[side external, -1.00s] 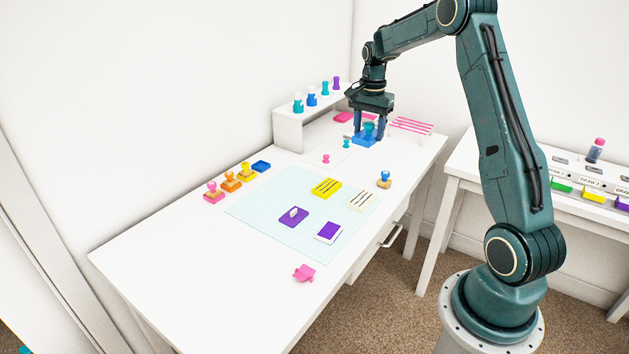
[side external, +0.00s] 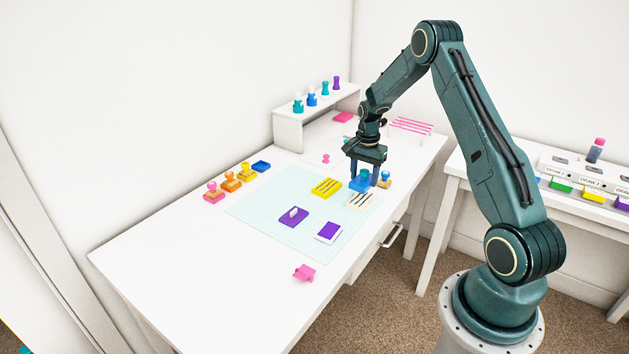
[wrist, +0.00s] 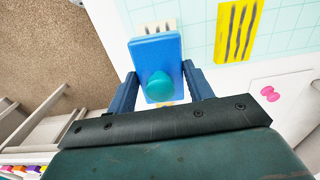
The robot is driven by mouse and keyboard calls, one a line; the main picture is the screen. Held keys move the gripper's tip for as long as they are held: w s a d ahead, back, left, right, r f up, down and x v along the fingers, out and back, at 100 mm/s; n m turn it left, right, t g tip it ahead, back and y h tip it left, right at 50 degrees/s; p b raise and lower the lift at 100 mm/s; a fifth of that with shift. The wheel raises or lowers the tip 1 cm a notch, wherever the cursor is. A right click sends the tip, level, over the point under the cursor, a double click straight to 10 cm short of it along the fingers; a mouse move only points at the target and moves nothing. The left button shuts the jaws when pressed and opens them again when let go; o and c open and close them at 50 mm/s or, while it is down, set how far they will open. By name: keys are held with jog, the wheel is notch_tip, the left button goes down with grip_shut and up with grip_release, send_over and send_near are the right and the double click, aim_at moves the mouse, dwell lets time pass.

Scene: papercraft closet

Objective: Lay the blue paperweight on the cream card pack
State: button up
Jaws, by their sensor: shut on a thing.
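My gripper (side external: 364,176) is shut on the blue paperweight (side external: 358,186), a flat blue block with a round teal knob. In the wrist view the paperweight (wrist: 148,55) sits between the two fingers (wrist: 161,84), with its far end projecting past them. The cream card pack (side external: 362,202), with dark stripes, lies on the pale mat. The paperweight is above the table, just behind the pack in the side view. In the wrist view the paperweight hides most of the pack, and only its far edge (wrist: 150,28) shows.
A yellow striped pack (side external: 327,187) lies left of the cream one. A wooden stamp with a blue handle (side external: 385,179) stands close to the gripper's right.

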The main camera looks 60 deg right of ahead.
aim_at(362, 199)
jog(key=shift+f, duration=0.35)
jog(key=shift+f, duration=0.1)
jog(key=shift+f, duration=2)
jog(key=shift+f, duration=0.1)
jog(key=o, duration=1.2)
notch_tip(362, 199, up, 12)
jog(key=shift+r, duration=0.1)
